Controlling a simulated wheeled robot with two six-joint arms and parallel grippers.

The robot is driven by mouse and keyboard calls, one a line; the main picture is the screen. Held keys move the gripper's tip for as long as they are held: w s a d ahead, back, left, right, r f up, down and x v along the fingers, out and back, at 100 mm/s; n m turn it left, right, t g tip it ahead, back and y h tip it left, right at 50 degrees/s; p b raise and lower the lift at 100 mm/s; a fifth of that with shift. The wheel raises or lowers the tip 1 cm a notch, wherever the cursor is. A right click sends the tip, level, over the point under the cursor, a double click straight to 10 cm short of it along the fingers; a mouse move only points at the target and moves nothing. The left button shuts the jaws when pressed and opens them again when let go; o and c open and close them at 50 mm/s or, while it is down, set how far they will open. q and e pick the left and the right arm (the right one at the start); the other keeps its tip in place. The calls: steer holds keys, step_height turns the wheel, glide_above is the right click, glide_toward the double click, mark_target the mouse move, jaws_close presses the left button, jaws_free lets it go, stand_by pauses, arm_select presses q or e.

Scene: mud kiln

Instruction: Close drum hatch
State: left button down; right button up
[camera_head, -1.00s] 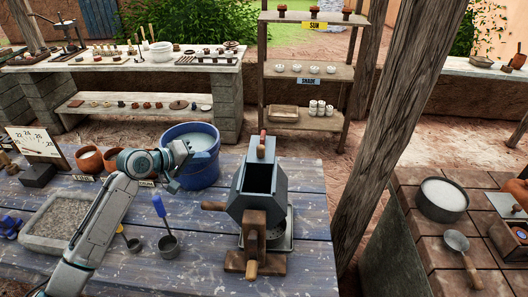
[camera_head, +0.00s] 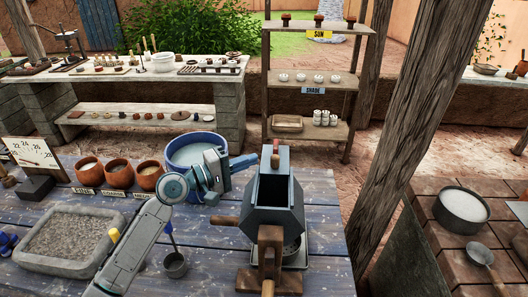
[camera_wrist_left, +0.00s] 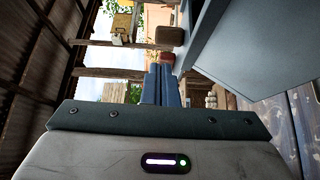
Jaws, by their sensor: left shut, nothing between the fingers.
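The blue-grey drum (camera_head: 273,221) sits on a wooden stand on the blue plank table, its dark top opening (camera_head: 273,190) uncovered. The hatch (camera_head: 284,159) stands up at the back of the opening, with a reddish-brown knob (camera_head: 275,159) on it. My left gripper (camera_head: 252,160) is shut and empty, just left of the raised hatch and apart from it, pointing right. In the left wrist view its blue fingers (camera_wrist_left: 158,86) are together, with the knob (camera_wrist_left: 168,40) beyond the tips and a grey drum panel (camera_wrist_left: 255,45) at the right. My right gripper is not in view.
A blue bucket (camera_head: 177,157) stands behind my left forearm. A wooden handle (camera_head: 225,221) sticks out left of the drum. A wooden post (camera_head: 412,150) rises at right.

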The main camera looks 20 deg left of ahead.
mark_target(264, 164)
arm_select(q)
steer(key=shift+p+x, duration=0.8)
steer(key=shift+x, duration=1.7)
